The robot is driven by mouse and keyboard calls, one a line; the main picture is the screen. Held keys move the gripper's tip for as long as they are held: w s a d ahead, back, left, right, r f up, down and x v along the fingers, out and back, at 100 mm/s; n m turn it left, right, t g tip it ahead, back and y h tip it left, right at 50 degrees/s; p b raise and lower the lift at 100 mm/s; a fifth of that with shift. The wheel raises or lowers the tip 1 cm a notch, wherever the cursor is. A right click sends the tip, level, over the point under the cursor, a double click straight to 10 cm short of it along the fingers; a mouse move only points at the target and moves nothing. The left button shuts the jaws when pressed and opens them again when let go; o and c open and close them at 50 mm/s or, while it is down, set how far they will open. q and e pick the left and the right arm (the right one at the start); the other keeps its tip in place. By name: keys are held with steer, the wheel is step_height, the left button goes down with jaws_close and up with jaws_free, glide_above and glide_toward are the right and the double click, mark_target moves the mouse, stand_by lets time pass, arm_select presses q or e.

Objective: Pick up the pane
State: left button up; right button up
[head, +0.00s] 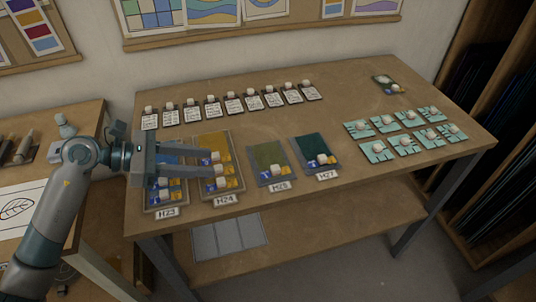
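I cannot tell which pane the task means. My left gripper (211,162) reaches in from the left over the H23 and H24 trays. Its two fingers are apart, with no pane visibly held between them. They partly hide the blue and amber panes. My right gripper is out of view.
A row of white labelled cards (232,105) with knobs lines the back of the table. Several pale teal pieces (378,152) sit at the right. A small dark card (382,79) lies at the back right. The middle of the table (335,108) is bare.

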arm_select(q)
steer(key=shift+s+d+r, duration=0.1)
steer(key=shift+s, duration=0.1)
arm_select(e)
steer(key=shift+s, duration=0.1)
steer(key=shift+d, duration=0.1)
